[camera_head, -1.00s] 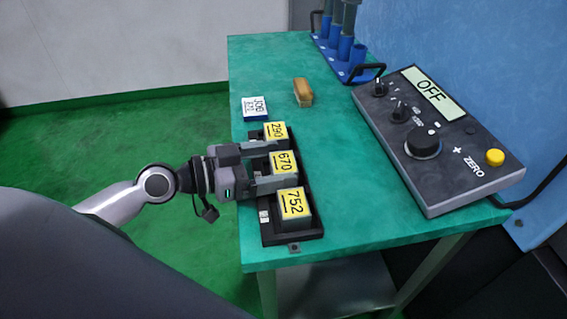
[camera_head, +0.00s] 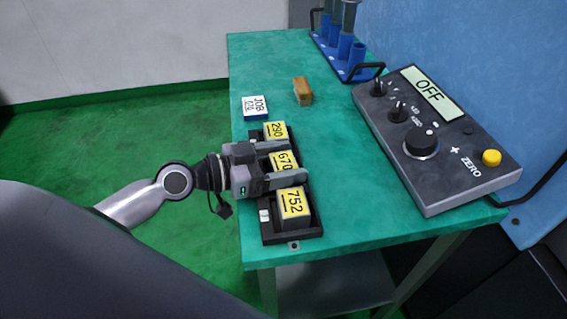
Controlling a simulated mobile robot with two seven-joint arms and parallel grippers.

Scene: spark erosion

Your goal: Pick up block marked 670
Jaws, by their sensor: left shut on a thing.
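The block marked 670 (camera_head: 284,161) has a yellow top and sits in the middle place of a black tray (camera_head: 281,238) on the green table. My left gripper (camera_head: 288,163) comes in from the left with one finger on each side of this block, and is shut on it. The fingers hide parts of its sides. I cannot tell whether the block is clear of the tray. Block 290 (camera_head: 275,130) is behind it and block 752 (camera_head: 293,203) is in front, both in the tray. My right gripper is not in view.
A JOB label block (camera_head: 256,105) and a brown block (camera_head: 303,90) are farther back on the table (camera_head: 340,200). A control box (camera_head: 440,140) reading OFF fills the right side. A blue rack (camera_head: 340,55) stands at the back. The table between tray and control box is clear.

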